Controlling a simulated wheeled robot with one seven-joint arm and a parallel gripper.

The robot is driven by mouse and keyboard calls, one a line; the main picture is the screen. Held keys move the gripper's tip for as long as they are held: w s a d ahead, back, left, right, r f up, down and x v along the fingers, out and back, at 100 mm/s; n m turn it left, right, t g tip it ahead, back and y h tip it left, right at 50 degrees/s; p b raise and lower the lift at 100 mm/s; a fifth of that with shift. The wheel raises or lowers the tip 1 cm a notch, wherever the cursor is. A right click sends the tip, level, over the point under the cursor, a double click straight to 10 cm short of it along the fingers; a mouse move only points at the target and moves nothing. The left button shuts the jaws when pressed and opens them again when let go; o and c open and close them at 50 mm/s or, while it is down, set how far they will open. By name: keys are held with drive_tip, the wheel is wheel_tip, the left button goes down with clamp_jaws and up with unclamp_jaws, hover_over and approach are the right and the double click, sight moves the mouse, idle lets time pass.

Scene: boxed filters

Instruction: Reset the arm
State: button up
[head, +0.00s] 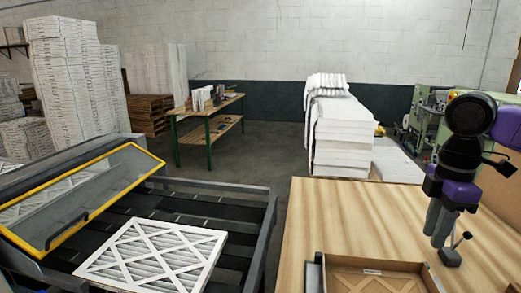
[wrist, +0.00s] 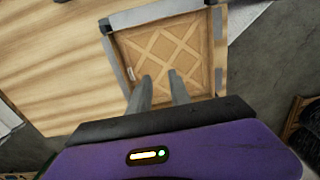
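My gripper (head: 436,236) hangs over the right side of the wooden table in the head view, with its purple body above grey fingers. In the wrist view, the two fingers of my gripper (wrist: 160,86) stand apart with nothing between them. They point toward a shallow tray-like frame holding a brown lattice-faced filter (wrist: 178,58). That filter (head: 372,282) also shows at the bottom of the head view, cut off by the picture edge. The height of the fingers above the frame is hard to tell.
The wooden table (head: 335,215) is mostly bare behind the frame. A small clamp-like part (head: 450,257) stands near the frame's right corner. A conveyor with a white filter (head: 150,258) and a yellow-edged clear guard (head: 85,195) is at left. White stacks (head: 345,135) stand behind the table.

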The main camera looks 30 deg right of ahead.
drive_tip(key=w+a+r+t, duration=0.2)
drive_tip(key=w+t, duration=0.1)
drive_tip(key=w, duration=0.2)
drive_tip(key=w+a+r+m+t, duration=0.1)
drive_tip(key=w+r+t, duration=0.15)
drive_tip(key=w, duration=0.25)
drive_tip(key=w+a+r+t, duration=0.1)
drive_tip(key=w+a+t, duration=0.1)
drive_tip(key=w+t, duration=0.3)
drive_tip(key=w+a+r+m+t+y+b, duration=0.1)
drive_tip(key=w+a+r+m+t+y, duration=0.15)
drive_tip(key=a+r+t, duration=0.35)
drive_tip(key=w+a+r+m+t+y+b, duration=0.2)
drive_tip(key=w+a+r+t, duration=0.15)
drive_tip(key=a, duration=0.45)
drive_tip(key=s+a+f+m+g+h+b, duration=0.1)
drive_tip(key=s+a+f, duration=0.3)
drive_tip(key=s+f, duration=1)
drive_tip(key=s+a+f+m+g+h+b, duration=0.2)
drive_tip(key=s+a+f, duration=0.3)
drive_tip(key=s+f, duration=1)
drive_tip(key=s+a+f+m+g+h+b, duration=0.1)
drive_tip(key=s+a+f+b, duration=0.3)
drive_tip(key=s+f, duration=1)
drive_tip(key=shift+s+a+f+m+g, duration=0.2)
drive_tip(key=shift+a+f+m+g, duration=0.05)
drive_tip(key=shift+a+m+g, duration=0.35)
